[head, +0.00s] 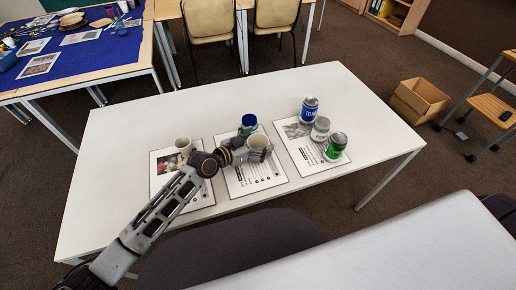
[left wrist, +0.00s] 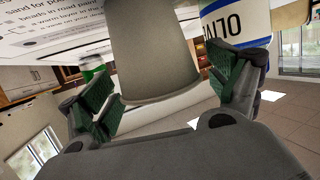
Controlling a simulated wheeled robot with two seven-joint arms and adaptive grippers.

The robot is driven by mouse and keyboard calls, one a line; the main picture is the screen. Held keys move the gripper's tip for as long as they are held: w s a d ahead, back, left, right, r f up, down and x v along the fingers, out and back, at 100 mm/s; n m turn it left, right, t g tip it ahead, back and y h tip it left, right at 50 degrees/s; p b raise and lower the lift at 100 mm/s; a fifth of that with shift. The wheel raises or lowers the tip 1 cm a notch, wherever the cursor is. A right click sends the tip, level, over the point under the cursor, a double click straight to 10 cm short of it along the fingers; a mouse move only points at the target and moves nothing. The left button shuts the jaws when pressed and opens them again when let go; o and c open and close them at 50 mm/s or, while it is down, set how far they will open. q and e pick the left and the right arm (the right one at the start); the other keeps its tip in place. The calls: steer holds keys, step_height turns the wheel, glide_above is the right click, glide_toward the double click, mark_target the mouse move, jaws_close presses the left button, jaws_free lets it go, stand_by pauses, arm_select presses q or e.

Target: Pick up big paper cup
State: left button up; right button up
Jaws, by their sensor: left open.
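A beige paper cup (head: 257,142) stands upright on the middle printed sheet (head: 262,178), near the table's centre. My left gripper (head: 246,152) is beside it, low over the sheet. In the left wrist view the picture is upside down, and the cup (left wrist: 155,50) shows between the two open green-padded fingers (left wrist: 170,95). Whether a pad touches it I cannot tell. A second, pale cup (head: 183,144) stands on the left sheet (head: 162,179), behind my left arm. My right gripper is not in view.
A blue-topped container (head: 249,121) stands just behind the cup. A blue can (head: 309,106), a pale can (head: 320,129) and a green can (head: 336,144) stand on the right sheet (head: 304,167). The right end of the white table (head: 375,125) is clear.

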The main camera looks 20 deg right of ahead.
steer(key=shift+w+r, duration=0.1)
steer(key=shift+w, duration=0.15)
arm_select(q)
steer(key=c, duration=0.7)
steer(key=shift+c, duration=0.7)
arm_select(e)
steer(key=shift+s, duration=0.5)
arm_select(q)
steer(key=shift+r, duration=0.85)
step_height(320, 180, up, 8)
steer(key=p, duration=0.1)
steer(key=shift+r, duration=0.2)
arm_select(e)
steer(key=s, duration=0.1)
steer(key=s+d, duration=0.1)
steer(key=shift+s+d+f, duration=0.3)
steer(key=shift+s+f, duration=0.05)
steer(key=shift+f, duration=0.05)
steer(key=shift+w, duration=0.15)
